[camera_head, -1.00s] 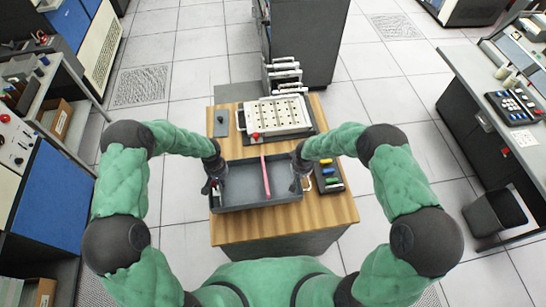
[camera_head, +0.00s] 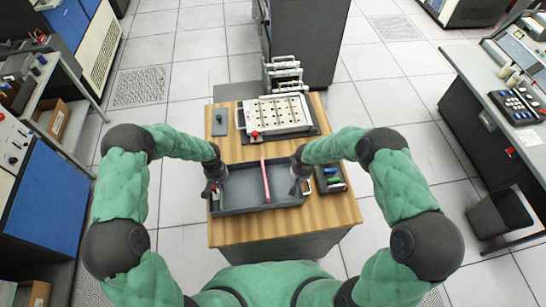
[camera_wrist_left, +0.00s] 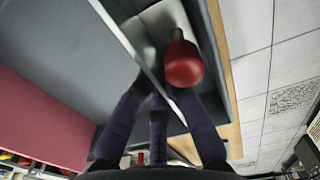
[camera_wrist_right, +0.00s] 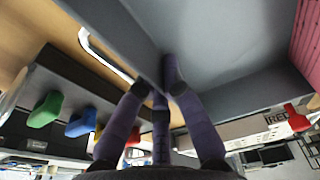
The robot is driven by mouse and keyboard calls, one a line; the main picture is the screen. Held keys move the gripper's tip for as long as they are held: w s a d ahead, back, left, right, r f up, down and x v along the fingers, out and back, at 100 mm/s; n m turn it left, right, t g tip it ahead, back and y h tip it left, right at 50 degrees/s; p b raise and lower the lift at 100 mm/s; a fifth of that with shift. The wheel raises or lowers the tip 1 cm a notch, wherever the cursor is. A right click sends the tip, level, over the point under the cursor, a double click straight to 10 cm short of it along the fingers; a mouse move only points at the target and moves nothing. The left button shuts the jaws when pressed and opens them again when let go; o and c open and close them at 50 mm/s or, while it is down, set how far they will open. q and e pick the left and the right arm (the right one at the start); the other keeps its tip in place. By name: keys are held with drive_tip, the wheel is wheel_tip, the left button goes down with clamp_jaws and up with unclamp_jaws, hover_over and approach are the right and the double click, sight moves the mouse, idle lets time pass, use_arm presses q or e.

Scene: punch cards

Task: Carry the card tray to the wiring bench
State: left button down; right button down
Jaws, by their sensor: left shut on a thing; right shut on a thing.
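The card tray (camera_head: 255,207) is a shallow grey open box with a pink divider (camera_head: 265,180) across it. It is on or just above the front of a wood-topped table (camera_head: 335,212); I cannot tell if it is clear of the wood. My left gripper (camera_head: 212,190) is shut on its left wall and my right gripper (camera_head: 297,184) on its right wall. The left wrist view shows the tray wall (camera_wrist_left: 125,35) between the fingers, beside a red knob (camera_wrist_left: 185,65). The right wrist view shows the other wall (camera_wrist_right: 130,30) gripped. No label marks the wiring bench.
A white panel with rows of holes (camera_head: 275,113) stands behind the tray. Colored plugs (camera_head: 333,180) sit in a dark holder to its right. A grey desk (camera_head: 460,60) stands at the right, shelves (camera_head: 62,80) at the left. Tiled floor lies open between.

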use_arm(q)
drive_tip(key=c, duration=1.4)
unclamp_jaws()
use_arm(e)
drive_tip(key=c, duration=1.4)
unclamp_jaws()
use_arm(q)
drive_tip(key=shift+o, duration=0.2)
use_arm(e)
drive_tip(key=shift+r, duration=0.45)
use_arm(q)
wheel_tip(320, 180, up, 12)
use_arm(e)
drive_tip(key=r, duration=0.3)
drive_tip(key=s+r, duration=0.1)
drive_tip(key=r, duration=0.3)
drive_tip(key=s+r, duration=0.1)
drive_tip(key=r, duration=0.2)
drive_tip(key=shift+r, duration=0.4)
use_arm(q)
drive_tip(key=shift+f, duration=0.1)
